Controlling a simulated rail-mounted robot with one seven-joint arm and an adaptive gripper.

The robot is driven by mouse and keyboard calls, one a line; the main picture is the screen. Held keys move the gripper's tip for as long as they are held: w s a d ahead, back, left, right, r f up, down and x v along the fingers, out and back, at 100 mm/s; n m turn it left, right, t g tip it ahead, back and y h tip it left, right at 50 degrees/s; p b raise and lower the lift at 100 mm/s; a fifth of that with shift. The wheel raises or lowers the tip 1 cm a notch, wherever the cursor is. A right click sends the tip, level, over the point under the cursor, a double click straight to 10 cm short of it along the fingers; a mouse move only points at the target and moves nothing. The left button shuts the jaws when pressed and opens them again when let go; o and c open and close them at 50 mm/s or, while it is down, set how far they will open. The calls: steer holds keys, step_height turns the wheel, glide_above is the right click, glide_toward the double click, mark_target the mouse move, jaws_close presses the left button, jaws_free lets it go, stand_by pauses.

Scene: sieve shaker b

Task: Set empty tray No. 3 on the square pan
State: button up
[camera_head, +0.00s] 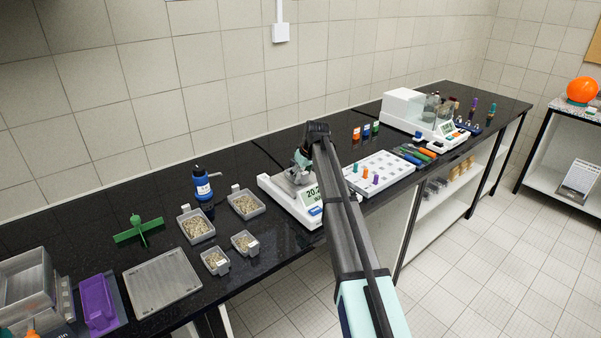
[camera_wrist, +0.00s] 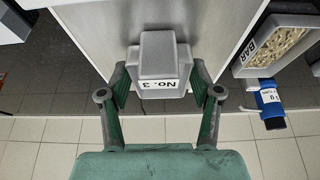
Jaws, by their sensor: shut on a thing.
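Tray No. 3 is a grey metal tray with a block-like tab (camera_wrist: 160,55) bearing a "No. 3" label, upside down in the wrist view. My gripper (camera_wrist: 160,82) is shut on this tab, with a green finger on either side. In the head view my gripper (camera_head: 305,158) is over the white balance (camera_head: 283,199), and the grey tray (camera_head: 298,176) shows below it. The square pan is largely hidden by the tray and gripper. I cannot tell whether the tray touches it. The balance display is lit, its reading partly covered by my arm.
The BAR tray (camera_wrist: 243,62) is close by in the wrist view. A white rack (camera_head: 380,172) with coloured pieces stands right.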

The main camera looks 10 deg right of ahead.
steer(key=shift+f, duration=0.15)
steer(key=o, duration=0.8)
steer(key=shift+o, duration=0.2)
steer(key=b+v, duration=0.3)
steer(key=v, duration=0.9)
steer(key=shift+s, duration=0.1)
